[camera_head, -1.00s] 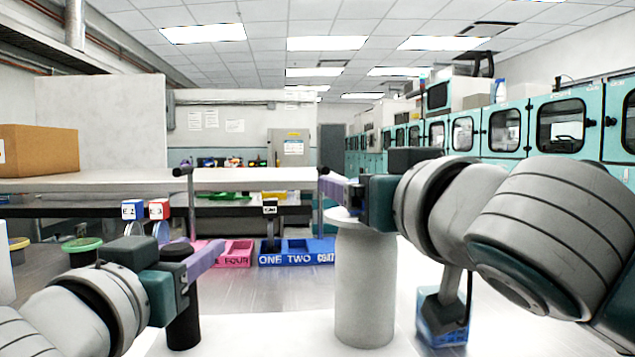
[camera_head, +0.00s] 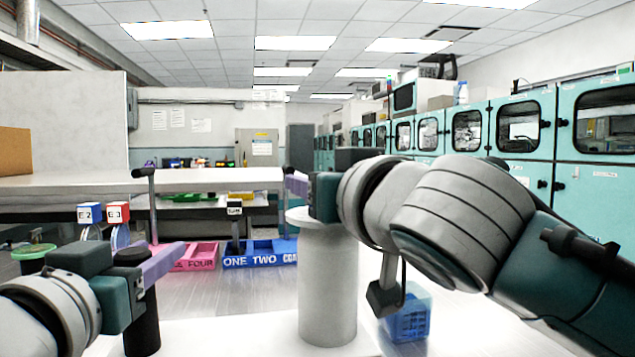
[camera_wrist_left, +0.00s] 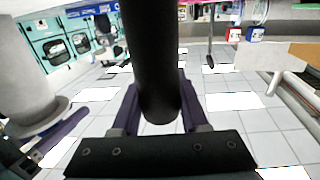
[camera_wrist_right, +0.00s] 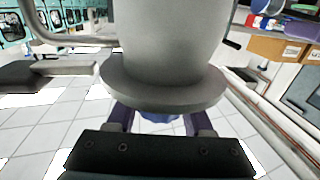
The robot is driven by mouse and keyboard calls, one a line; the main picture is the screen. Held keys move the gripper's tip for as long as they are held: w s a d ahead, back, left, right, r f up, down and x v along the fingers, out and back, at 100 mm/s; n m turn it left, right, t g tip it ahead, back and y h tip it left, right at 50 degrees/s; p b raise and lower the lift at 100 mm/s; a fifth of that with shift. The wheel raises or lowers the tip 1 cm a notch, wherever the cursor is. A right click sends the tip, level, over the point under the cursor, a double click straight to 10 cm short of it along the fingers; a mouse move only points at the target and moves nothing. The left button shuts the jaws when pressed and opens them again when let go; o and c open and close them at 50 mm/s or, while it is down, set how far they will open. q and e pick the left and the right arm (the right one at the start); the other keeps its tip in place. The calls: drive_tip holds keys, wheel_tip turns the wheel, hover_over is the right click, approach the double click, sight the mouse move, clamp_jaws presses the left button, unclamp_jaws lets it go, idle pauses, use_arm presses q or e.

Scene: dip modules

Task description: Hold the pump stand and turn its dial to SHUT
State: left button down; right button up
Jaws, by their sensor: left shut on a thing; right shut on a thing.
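The pump stand shows as a thick pale grey column (camera_head: 328,285) with a round flange on top, and a black post (camera_head: 142,330) to its left. My left gripper (camera_head: 165,262) is shut on the upper part of the black post, which also fills the middle of the left wrist view (camera_wrist_left: 153,60). My right gripper (camera_head: 297,187) is at the top of the column, its fingers just past the flange (camera_wrist_right: 165,90). It is shut on the dial there, which is mostly hidden by the flange and fingers. I cannot read any dial marking or the SHUT label.
A blue tray marked ONE TWO (camera_head: 262,255) and a pink tray (camera_head: 195,258) lie behind. A blue crate (camera_head: 410,318) is right of the column. A long white bench (camera_head: 210,180) crosses the back, with teal cabinets (camera_head: 590,185) at the right. Open floor lies between.

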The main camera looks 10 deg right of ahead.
clamp_jaws()
drive_tip(key=shift+n+y, duration=0.3)
drive_tip(key=shift+y, duration=0.1)
drive_tip(key=n+y, duration=0.1)
drive_tip(key=n+g+y, duration=0.1)
drive_tip(key=y, duration=0.1)
drive_tip(key=shift+a, duration=0.35)
drive_tip(key=n+y, duration=0.1)
drive_tip(key=a+n+g+y, duration=0.1)
drive_tip(key=y, duration=0.1)
drive_tip(key=n+g+y, duration=0.1)
drive_tip(key=shift+s+a, duration=0.15)
drive_tip(key=shift+s, duration=0.15)
drive_tip(key=shift+s+n+g+y, duration=0.1)
drive_tip(key=shift+n+g+y, duration=0.3)
drive_tip(key=shift+g+y, duration=0.15)
